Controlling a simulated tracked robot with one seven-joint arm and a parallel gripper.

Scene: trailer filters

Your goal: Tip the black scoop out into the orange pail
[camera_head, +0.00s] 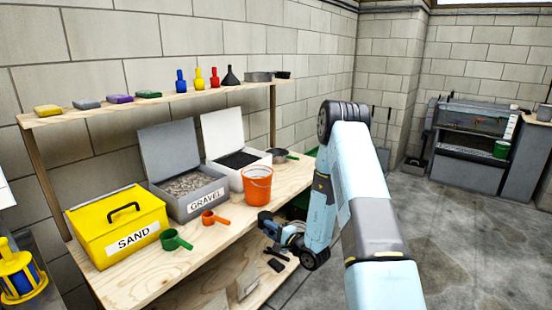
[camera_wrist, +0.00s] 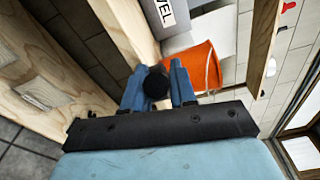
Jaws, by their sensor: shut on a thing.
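My gripper (camera_wrist: 158,88) is shut on a black, round-ended piece (camera_wrist: 156,82), seen between its blue fingers in the wrist view. It looks like the black scoop's handle; the bowl is hidden, so its contents and tilt cannot be told. In the head view my gripper (camera_head: 268,224) is beside the bench's front edge, in front of and below the orange pail. The orange pail (camera_head: 257,187) stands upright on the bench near its right end, beside the white-lidded box. In the wrist view the pail (camera_wrist: 196,68) is just beyond my right finger, apparently apart from it.
The bench (camera_head: 225,228) also holds a yellow SAND box (camera_head: 117,228), an open GRAVEL box (camera_head: 190,188), an open box of dark material (camera_head: 240,160), and green (camera_head: 175,240) and orange (camera_head: 213,218) scoops. A dark pan (camera_head: 281,156) stands behind the pail. Dark tools (camera_head: 276,265) lie below.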

